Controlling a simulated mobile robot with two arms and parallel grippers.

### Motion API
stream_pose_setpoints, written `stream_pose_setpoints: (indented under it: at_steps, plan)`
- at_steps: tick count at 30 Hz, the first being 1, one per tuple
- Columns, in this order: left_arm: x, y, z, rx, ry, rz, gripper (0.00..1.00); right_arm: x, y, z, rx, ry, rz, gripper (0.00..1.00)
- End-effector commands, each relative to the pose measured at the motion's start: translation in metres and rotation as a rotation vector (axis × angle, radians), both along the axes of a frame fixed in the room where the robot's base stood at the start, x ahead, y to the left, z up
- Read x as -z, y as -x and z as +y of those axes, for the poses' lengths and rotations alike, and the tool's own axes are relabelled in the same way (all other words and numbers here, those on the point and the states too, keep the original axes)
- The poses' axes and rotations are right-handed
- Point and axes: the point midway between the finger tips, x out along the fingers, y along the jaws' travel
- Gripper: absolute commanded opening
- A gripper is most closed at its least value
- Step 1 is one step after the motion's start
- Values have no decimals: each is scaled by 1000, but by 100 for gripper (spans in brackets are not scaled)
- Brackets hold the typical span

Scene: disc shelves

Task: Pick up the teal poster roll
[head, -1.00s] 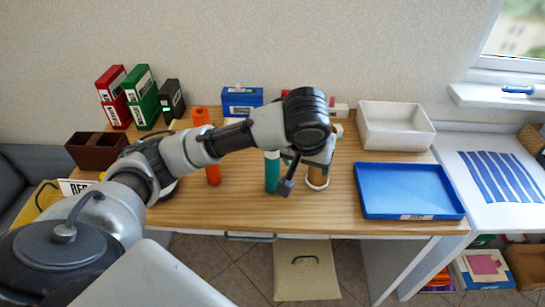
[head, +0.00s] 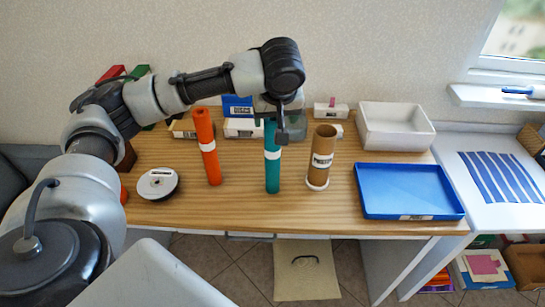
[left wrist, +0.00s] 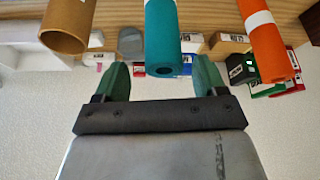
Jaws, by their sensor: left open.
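The teal poster roll (head: 273,175) stands upright on the wooden table, with a white band around it, between an orange roll (head: 207,140) and a brown tube (head: 320,155). My left gripper (head: 283,128) is at the teal roll's upper end and hides part of its top. In the left wrist view my left gripper (left wrist: 160,78) is open, and the end of the teal roll (left wrist: 161,25) shows between its two fingers, with a gap on each side. I cannot tell how deep the roll sits between them. My right gripper is not in view.
A blue tray (head: 410,168) and a white bin (head: 396,128) are on the table's right. A disc stack (head: 157,183) stands at the left. Boxes line the back, partly behind my arm. The table's front strip is clear.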

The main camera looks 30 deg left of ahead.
Motion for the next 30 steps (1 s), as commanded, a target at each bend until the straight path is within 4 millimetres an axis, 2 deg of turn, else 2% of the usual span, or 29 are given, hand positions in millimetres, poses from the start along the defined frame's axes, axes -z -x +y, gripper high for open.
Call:
stream_pose_setpoints:
  at_steps: [9,17,20,30]
  plan:
    - [39,-8,14,-1,-1,1,72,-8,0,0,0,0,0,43]
    - [43,-9,15,1,-1,0,72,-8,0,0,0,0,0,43]
    - [43,-9,15,1,-1,0,59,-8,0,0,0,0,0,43]
    - [42,-9,15,1,-1,0,7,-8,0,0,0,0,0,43]
